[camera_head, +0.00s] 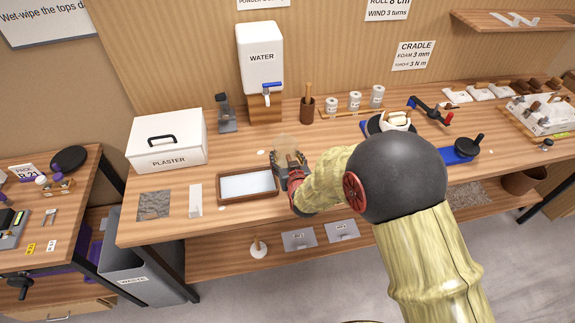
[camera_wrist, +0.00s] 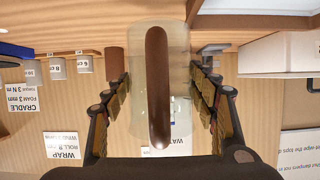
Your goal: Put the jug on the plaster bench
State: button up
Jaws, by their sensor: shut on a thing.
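The jug is a translucent, pale vessel with a brown handle. In the head view the jug (camera_head: 286,145) shows faintly at the end of my arm, over the plaster bench (camera_head: 225,212), just right of a shallow tray. My gripper (camera_head: 290,172) is shut on it. In the wrist view, which is upside down, the jug (camera_wrist: 139,65) stands between the two fingers of my gripper (camera_wrist: 163,80), its handle toward the camera. My gripper hides the jug's lower part in the head view, so I cannot tell whether it touches the bench.
A wood-rimmed tray (camera_head: 221,198), a white PLASTER box (camera_head: 166,143) and a WATER dispenser (camera_head: 260,60) stand on the bench. A brown cup (camera_head: 307,112) and several white tins stand behind. Bare wood lies along the front edge near the tray.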

jog(key=shift+w+d+f, duration=0.1)
jog(key=shift+w+f, duration=0.05)
jog(key=shift+f, duration=0.85)
jog(key=shift+w+d+f, duration=0.1)
jog(key=shift+f, duration=0.85)
jog(key=shift+f+b, duration=0.15)
jog(key=shift+b, duration=0.25)
jog(key=o, duration=1.7)
jog(key=shift+r, duration=0.2)
jog(key=shift+s+r, duration=0.15)
jog(key=shift+s, duration=0.1)
jog(key=p+v, duration=0.1)
jog(key=v, duration=1)
jog(key=shift+s+d, duration=0.15)
jog(key=shift+s, duration=0.05)
